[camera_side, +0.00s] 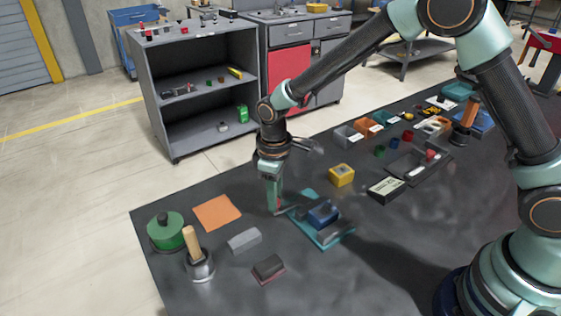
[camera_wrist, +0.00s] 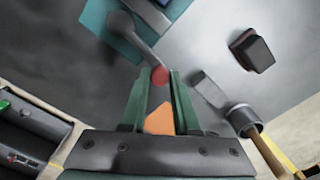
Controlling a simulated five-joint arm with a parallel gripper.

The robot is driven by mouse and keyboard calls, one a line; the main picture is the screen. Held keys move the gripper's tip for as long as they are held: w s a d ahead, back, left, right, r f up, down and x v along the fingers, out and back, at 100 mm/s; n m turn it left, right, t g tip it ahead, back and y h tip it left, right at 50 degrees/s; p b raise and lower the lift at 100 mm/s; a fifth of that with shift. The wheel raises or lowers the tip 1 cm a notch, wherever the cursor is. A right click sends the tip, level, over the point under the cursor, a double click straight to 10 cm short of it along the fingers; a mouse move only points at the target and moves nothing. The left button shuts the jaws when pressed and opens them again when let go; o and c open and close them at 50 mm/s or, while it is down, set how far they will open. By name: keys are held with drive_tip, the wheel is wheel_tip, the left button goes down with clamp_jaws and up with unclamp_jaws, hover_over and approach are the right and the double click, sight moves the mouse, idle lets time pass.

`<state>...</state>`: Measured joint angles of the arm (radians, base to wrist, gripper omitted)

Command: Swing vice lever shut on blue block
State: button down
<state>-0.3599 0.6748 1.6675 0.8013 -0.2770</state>
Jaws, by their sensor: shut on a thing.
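The vice has a teal base (camera_side: 341,236) and grey jaws, and it sits on the dark bench in the side view. A blue block (camera_side: 323,212) lies between its jaws. The grey vice lever (camera_wrist: 140,42) reaches out from the vice and ends in a red knob (camera_wrist: 159,75). My gripper (camera_side: 278,209) points down at the left of the vice. In the wrist view its green fingers (camera_wrist: 160,84) are on either side of the red knob, shut on the lever's end. The fingers partly hide the knob in the side view.
An orange square (camera_side: 218,212), a grey block (camera_side: 244,240), a dark red-edged block (camera_side: 268,269), a wooden-handled tool (camera_side: 197,256) and a green round thing (camera_side: 165,231) lie to the left. A yellow block (camera_side: 341,175) and a labelled black box (camera_side: 386,190) stand behind.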

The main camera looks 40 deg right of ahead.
drive_tip(key=w+m, duration=0.2)
drive_tip(key=m, duration=0.1)
drive_tip(key=shift+w+d+m, duration=0.2)
drive_tip(key=shift+d+m, duration=0.1)
drive_tip(key=shift+d, duration=0.05)
drive_tip(key=m, duration=0.1)
drive_tip(key=w+d+m, duration=0.1)
drive_tip(key=shift+w+m, duration=0.25)
drive_tip(key=shift+m, duration=0.05)
drive_tip(key=d+m, duration=0.1)
drive_tip(key=w+m, duration=0.1)
drive_tip(key=m, duration=0.1)
drive_tip(key=shift+w+d, duration=0.25)
drive_tip(key=shift+d, duration=0.1)
drive_tip(key=shift+w+d+m, duration=0.2)
drive_tip(key=shift+d+m, duration=0.3)
drive_tip(key=shift+m, duration=0.4)
drive_tip(key=shift+w+d+m, duration=0.2)
drive_tip(key=shift+d+m, duration=0.25)
drive_tip(key=shift+m, duration=0.45)
drive_tip(key=shift+d+r, duration=0.1)
drive_tip(key=c, duration=0.6)
unclamp_jaws()
drive_tip(key=shift+c, duration=0.2)
